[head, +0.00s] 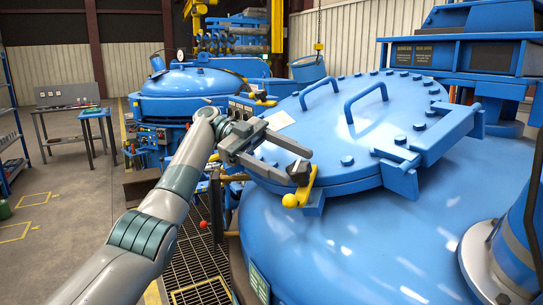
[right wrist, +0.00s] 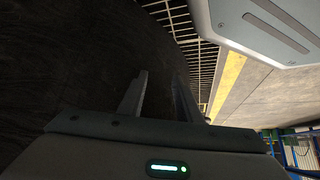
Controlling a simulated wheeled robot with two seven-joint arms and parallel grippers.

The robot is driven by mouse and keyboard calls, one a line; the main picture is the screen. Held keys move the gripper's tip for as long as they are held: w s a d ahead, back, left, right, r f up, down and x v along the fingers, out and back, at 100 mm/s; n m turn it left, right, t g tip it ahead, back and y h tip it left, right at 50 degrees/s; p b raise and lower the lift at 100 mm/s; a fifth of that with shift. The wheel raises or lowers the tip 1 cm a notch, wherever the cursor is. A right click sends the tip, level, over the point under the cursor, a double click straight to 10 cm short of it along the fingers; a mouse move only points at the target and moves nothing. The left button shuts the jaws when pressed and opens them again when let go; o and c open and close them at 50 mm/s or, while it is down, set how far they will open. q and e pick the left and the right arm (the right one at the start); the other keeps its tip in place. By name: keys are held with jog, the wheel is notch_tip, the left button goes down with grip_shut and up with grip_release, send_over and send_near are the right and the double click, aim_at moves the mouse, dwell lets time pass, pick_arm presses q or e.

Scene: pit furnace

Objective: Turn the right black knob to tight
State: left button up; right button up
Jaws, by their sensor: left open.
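In the head view a black knob (head: 299,170) sits on a yellow lever (head: 308,187) with a yellow ball end, at the near edge of the blue furnace lid (head: 360,120). My left gripper (head: 298,167) reaches in from the left with its two fingers apart, their tips beside the knob. Whether they touch it I cannot tell. Another black knob (head: 261,94) with a yellow lever is farther back on the lid's left edge. My right gripper (right wrist: 160,74) shows only in the right wrist view. Its fingers are apart, with nothing visible between them.
The lid has raised blue handles (head: 366,100) and several bolts. A second blue vessel (head: 195,90) stands behind. A floor grating (head: 190,262) lies below my left arm. A workbench (head: 70,112) stands at the far left. A blue-grey cylinder (head: 520,215) is at the right edge.

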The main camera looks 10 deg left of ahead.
pick_arm(q)
jog(key=shift+v, duration=1)
jog(key=shift+w+a+r, duration=0.15)
jog(key=shift+w+a, duration=0.05)
jog(key=shift+a, duration=0.1)
jog(key=shift+p+v, duration=1.05)
pick_arm(e)
jog(key=s+d+f+g, duration=0.1)
jog(key=s+d+f, duration=0.1)
jog(key=s, duration=0.4)
jog(key=shift+d+f+g, duration=0.15)
jog(key=shift+f+g, duration=0.15)
jog(key=shift+g, duration=0.1)
jog(key=shift+s+h, duration=0.1)
jog(key=shift+h, duration=0.2)
